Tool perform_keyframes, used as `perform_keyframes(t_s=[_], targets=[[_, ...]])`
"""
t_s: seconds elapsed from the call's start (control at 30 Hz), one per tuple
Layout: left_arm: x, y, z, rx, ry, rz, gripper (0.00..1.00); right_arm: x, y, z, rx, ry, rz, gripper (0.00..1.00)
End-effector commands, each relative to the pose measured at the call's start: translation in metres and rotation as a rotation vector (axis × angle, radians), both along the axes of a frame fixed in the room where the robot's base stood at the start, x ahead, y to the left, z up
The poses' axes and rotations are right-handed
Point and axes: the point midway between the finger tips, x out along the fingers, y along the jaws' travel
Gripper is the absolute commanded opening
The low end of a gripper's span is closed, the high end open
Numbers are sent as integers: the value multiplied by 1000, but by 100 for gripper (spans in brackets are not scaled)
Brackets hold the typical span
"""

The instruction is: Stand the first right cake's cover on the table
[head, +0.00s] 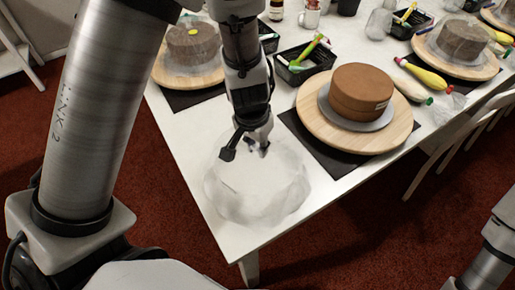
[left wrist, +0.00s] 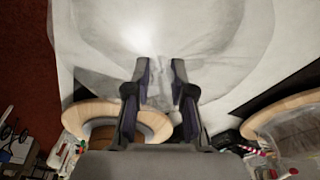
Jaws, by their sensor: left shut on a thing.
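A clear, see-through cover (head: 285,196) is over the near corner of the white table (head: 200,130). My left gripper (head: 246,150) is above it, shut on its top; the held part is faint between the fingers. In the left wrist view the cover (left wrist: 200,35) spreads pale beyond the left gripper's fingers (left wrist: 160,75). I cannot tell whether its rim touches the table. A brown cake (head: 360,87) stands uncovered on a grey disc on a wooden turntable (head: 312,119), right of the cover. My right gripper is out of view.
A dark mat (head: 318,150) lies under the brown cake's turntable. Another cake (head: 193,42) stands at back left, and one (head: 460,42) at back right. A black basket (head: 304,62) and a yellow piping bag (head: 425,76) are behind the brown cake. The table's front edge is close to the cover.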

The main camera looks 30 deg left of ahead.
Motion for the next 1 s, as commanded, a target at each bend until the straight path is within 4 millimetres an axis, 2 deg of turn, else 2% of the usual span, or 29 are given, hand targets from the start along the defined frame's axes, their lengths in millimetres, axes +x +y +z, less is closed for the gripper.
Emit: perform_keyframes(t_s=[0.17, 0.2, 0.23, 0.6, 0.77, 1.0], targets=[[-1, 0, -2, -1, 1, 1, 0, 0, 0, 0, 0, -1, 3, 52], [0, 0, 0, -1, 0, 1, 37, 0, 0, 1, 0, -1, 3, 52], [0, 0, 0, -1, 0, 1, 48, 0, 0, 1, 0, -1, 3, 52], [0, 0, 3, -1, 0, 0, 48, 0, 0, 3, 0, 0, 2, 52], [-3, 0, 29, -1, 0, 1, 48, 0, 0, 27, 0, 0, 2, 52], [-12, 0, 91, -1, 0, 1, 48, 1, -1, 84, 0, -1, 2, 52]])
